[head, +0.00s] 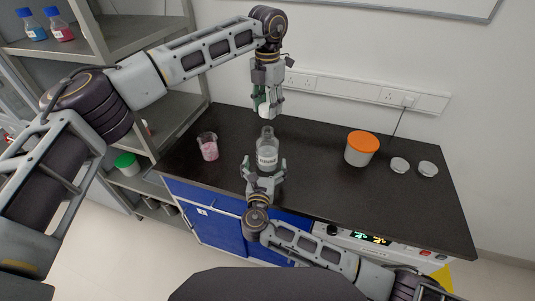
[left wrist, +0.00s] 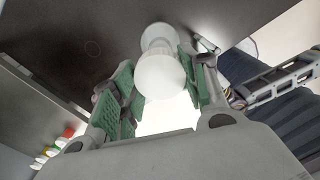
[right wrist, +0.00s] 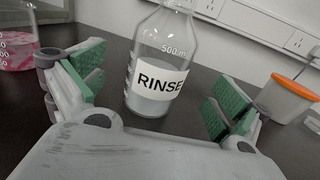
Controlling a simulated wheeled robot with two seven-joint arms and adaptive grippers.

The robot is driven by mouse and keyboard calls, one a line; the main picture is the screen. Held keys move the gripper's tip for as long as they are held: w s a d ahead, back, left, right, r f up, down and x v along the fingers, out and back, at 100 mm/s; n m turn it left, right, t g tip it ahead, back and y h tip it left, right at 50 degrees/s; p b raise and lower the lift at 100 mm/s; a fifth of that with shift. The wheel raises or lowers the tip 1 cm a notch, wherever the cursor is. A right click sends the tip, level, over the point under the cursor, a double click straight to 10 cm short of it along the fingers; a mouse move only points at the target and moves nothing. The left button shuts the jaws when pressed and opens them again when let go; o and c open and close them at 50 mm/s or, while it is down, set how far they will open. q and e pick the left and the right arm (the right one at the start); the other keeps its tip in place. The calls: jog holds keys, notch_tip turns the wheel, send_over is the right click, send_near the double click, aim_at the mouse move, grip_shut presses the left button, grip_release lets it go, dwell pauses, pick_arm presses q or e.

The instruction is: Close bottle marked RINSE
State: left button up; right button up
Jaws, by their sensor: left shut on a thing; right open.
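The clear glass bottle (head: 267,148) marked RINSE stands upright on the black bench in the head view. Its label and neck, with no cap on it, show in the right wrist view (right wrist: 160,75). My left gripper (head: 266,104) is above the bottle, shut on a white cap (left wrist: 161,76) and pointing down. The cap is apart from the bottle mouth in the head view. My right gripper (head: 265,168) is low at the bottle's near side.
A beaker of pink liquid (head: 209,150) stands left of the bottle. A tub with an orange lid (head: 361,148) and two small white round items (head: 399,165) are to the right. Shelves (head: 130,35) stand at the left, and a wall socket strip (head: 350,88) runs behind.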

aim_at(267, 129)
jog(key=shift+w+d, duration=0.2)
jog(key=shift+w, duration=1.5)
jog(key=shift+w+d, duration=0.2)
jog(key=shift+w, duration=1.45)
jog(key=c, duration=1.5)
pick_arm(q)
jog(key=shift+f, duration=2.45)
jog(key=shift+f, duration=0.1)
jog(key=shift+f, duration=0.8)
jog(key=shift+f, duration=0.55)
pick_arm(e)
jog(key=c, duration=0.6)
jog(key=shift+o, duration=0.2)
